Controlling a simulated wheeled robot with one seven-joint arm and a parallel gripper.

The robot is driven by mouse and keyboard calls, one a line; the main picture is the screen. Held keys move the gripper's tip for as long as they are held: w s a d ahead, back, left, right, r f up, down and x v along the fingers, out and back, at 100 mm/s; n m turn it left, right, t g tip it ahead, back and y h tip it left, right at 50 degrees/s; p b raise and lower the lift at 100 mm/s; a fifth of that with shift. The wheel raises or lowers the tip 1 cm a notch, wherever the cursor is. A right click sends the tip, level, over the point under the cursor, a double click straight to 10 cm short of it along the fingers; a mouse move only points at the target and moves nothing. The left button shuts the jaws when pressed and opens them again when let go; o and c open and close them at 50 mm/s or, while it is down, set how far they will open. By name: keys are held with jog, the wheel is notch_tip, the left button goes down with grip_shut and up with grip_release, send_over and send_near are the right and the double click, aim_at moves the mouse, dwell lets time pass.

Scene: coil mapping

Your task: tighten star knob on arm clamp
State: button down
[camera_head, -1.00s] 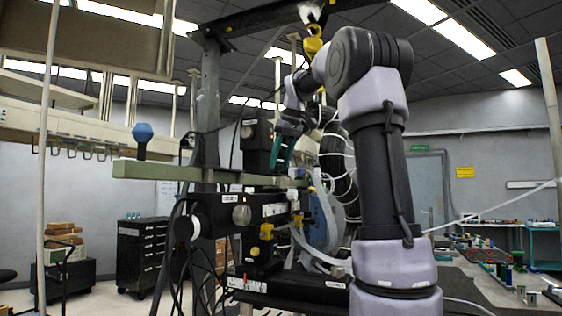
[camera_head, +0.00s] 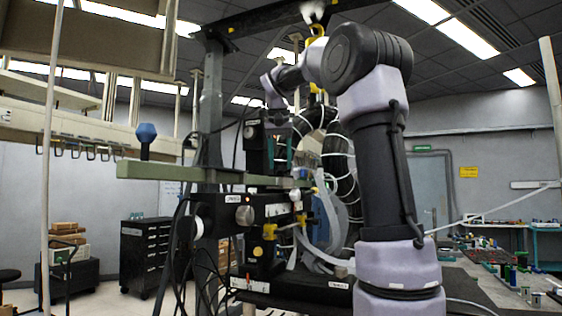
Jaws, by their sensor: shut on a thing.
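My gripper (camera_head: 281,154) hangs beside a tall black block (camera_head: 254,141) on the green-grey rail (camera_head: 180,172). Its teal-edged fingers point down close above the rail. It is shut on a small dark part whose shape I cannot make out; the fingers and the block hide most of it. I cannot tell by sight whether this is the star knob. A blue faceted knob (camera_head: 146,132) stands upright on the rail's left end, apart from my gripper. A round grey knob (camera_head: 245,215) and yellow knobs (camera_head: 269,231) sit on the black clamp assembly below the rail.
Cables and a thick black ribbed hose (camera_head: 345,170) crowd the space right of my gripper. A steel post (camera_head: 211,95) rises behind the rail, with a yellow hook (camera_head: 316,31) above. Black drawers (camera_head: 146,248) stand back left. A bench (camera_head: 500,290) with small parts is right.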

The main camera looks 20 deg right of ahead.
jog(key=shift+m, duration=0.5)
jog(key=shift+c, duration=1.4)
grip_release()
